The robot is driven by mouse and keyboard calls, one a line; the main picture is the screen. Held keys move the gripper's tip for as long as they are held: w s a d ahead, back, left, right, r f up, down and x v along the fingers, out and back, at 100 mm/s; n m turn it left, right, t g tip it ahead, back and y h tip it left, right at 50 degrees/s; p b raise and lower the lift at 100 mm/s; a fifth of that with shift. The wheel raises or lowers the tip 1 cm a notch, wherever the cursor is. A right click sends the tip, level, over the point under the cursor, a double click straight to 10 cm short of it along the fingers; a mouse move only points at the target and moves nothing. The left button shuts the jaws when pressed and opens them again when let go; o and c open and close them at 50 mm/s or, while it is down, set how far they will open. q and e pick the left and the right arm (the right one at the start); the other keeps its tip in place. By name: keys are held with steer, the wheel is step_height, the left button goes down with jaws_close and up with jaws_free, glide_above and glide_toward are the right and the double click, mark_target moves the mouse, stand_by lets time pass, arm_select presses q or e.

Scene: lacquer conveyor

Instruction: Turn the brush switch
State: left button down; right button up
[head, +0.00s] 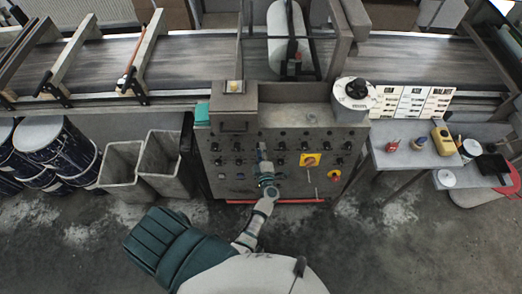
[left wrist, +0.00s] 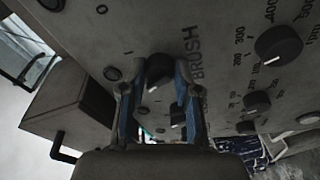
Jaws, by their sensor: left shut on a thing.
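The control panel (head: 225,165) stands in the middle of the head view, with rows of dark knobs on its front. My left gripper (head: 266,168) is up against the middle of this panel. In the left wrist view, the brush switch (left wrist: 158,72), a dark round knob with a white mark, sits beside the printed word BRUSH. The fingers of my left gripper (left wrist: 160,90) are on both sides of this knob and shut on it, partly hiding it. Another dark knob (left wrist: 178,115) shows between the fingers, nearer the palm. My right gripper does not show.
Other dials (left wrist: 278,46) lie to the right on the panel. A conveyor (head: 200,62) runs behind it. Grey bins (head: 123,170) and blue drums (head: 55,150) stand at the left. A side table (head: 405,158) with small items is at the right.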

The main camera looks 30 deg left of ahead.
arm_select(q)
steer(key=shift+s+f, duration=0.1)
steer(key=shift+f, duration=0.1)
steer(key=c, duration=0.9)
jaws_free()
steer(key=shift+o, duration=0.4)
steer(key=shift+r, duration=0.1)
